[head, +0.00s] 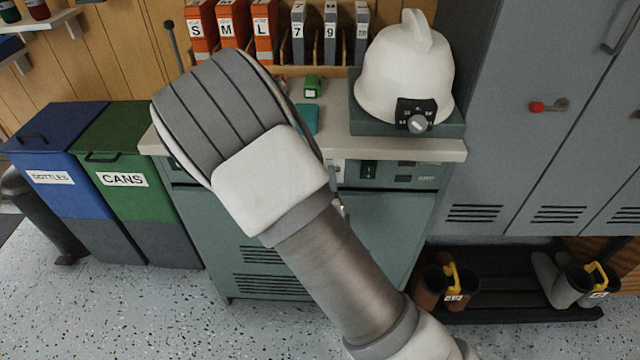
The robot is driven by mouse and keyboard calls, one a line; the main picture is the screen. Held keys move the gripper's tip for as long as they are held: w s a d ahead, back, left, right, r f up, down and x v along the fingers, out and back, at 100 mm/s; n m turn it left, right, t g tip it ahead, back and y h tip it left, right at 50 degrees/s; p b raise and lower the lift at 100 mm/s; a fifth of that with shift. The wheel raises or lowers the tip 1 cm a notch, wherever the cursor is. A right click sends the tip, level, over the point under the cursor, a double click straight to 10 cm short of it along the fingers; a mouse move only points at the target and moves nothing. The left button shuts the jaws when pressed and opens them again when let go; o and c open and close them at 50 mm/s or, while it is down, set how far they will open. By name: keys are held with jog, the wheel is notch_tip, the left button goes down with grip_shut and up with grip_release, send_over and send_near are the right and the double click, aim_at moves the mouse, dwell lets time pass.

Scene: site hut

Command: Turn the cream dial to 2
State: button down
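A cream, helmet-shaped thing (405,70) stands on a dark green base at the right of the counter. On its front is a black plate (430,108) with small pale marks around a light round knob (417,124). The marks are too small to read, and I cannot tell which one the knob points to. This knob looks like the cream dial. My arm crosses the middle of the view, its broad grey end in front of the cabinet, well left of the knob. My gripper's fingers do not show.
The green cabinet (385,235) has a pale counter top (385,148) and a front panel partly hidden by my arm. Labelled binders (265,32) stand behind. Blue and green bins (50,170) are left. Grey lockers (545,60) and a boot rack (510,300) are right. Speckled floor lies in front.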

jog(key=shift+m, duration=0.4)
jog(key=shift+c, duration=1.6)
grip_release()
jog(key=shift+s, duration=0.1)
